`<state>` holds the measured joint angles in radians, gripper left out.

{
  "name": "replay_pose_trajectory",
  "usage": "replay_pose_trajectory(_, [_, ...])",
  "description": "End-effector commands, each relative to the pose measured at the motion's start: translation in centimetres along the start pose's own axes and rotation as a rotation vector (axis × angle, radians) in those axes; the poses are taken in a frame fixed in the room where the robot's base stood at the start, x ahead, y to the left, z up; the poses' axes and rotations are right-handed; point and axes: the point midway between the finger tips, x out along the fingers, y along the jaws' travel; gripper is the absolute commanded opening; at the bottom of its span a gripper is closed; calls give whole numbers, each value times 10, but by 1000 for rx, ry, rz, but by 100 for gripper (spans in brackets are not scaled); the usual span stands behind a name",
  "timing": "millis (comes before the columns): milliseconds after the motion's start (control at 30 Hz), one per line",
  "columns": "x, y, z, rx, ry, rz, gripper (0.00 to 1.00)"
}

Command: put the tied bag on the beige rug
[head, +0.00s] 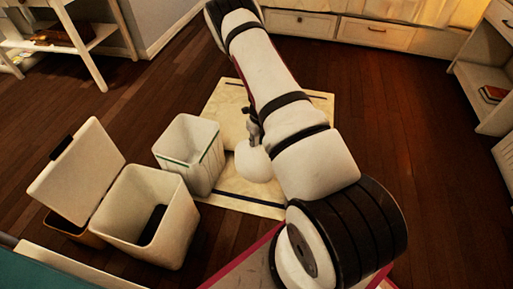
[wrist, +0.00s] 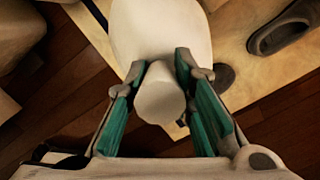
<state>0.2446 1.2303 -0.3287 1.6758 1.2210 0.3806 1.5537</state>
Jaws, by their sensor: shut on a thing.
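The tied bag (head: 254,163) is white and rounded, with a pale knotted neck. It shows large in the wrist view (wrist: 160,30), with the neck toward the camera. My gripper (head: 254,132) is above the bag, and its teal-padded fingers (wrist: 159,72) are shut on the neck from both sides. The beige rug (head: 232,98) has a dark stripe near its front and back edges and also shows in the wrist view (wrist: 232,50). The bag hangs or rests over the rug's middle; I cannot tell whether it touches. My arm hides the rug's right part.
A white ribbed bin (head: 203,165) stands at the rug's left edge, close to the bag. A cream bin (head: 120,225) with its lid open stands front left. Dark shoe-like things (wrist: 285,27) lie on the rug. Wooden floor is clear behind and right.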

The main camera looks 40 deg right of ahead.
Motion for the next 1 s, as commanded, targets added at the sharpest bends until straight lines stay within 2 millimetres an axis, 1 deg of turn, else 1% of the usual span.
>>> replay_pose_trajectory(33, [12,0,-1,0,0,0,0])
replay_pose_trajectory(100, [20,0,-2,1,-1,0,0])
replay_pose_trajectory(267, [32,0,-3,-1,-1,-1,0])
replay_pose_trajectory(400, [51,0,-6,-1,0,0,0])
replay_pose_trajectory(500, [60,0,-7,-1,-1,0,0])
replay_pose_trajectory(767, [60,0,-6,-2,-2,-1,0])
replay_pose_trajectory(900, [64,0,-7,-2,-2,0,0])
replay_pose_trajectory(933, [63,0,-7,-2,-1,0,29])
replay_pose_trajectory(1000, [63,0,-7,-2,0,0,43])
